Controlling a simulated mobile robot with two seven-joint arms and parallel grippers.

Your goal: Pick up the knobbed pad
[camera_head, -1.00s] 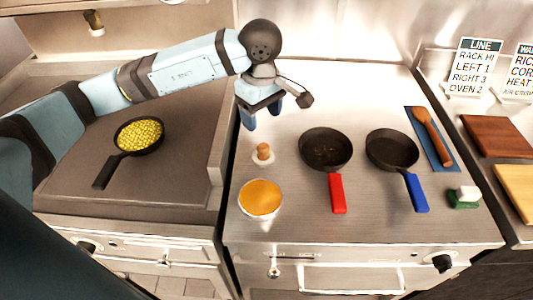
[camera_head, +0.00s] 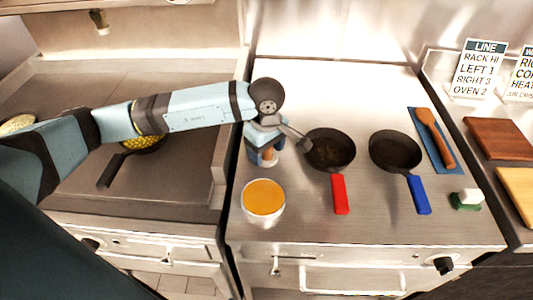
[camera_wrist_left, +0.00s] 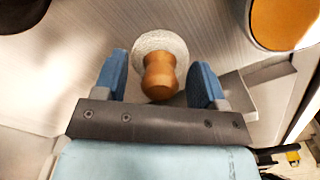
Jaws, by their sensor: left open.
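The knobbed pad is a pale round disc with a brown wooden knob. In the left wrist view the knobbed pad (camera_wrist_left: 160,75) lies between and just beyond the two blue fingertips of my left gripper (camera_wrist_left: 162,80). The fingers are apart, with a gap on each side of the knob. In the head view my left gripper (camera_head: 264,153) is over the knobbed pad (camera_head: 268,155), which is mostly hidden behind it. My right gripper is in neither view.
A white bowl of orange contents (camera_head: 264,200) stands close in front of the gripper. A red-handled pan (camera_head: 330,150) is just right, then a blue-handled pan (camera_head: 396,151). A spoon (camera_head: 435,138) lies on a blue mat. A green-and-white block (camera_head: 466,199) sits at the right.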

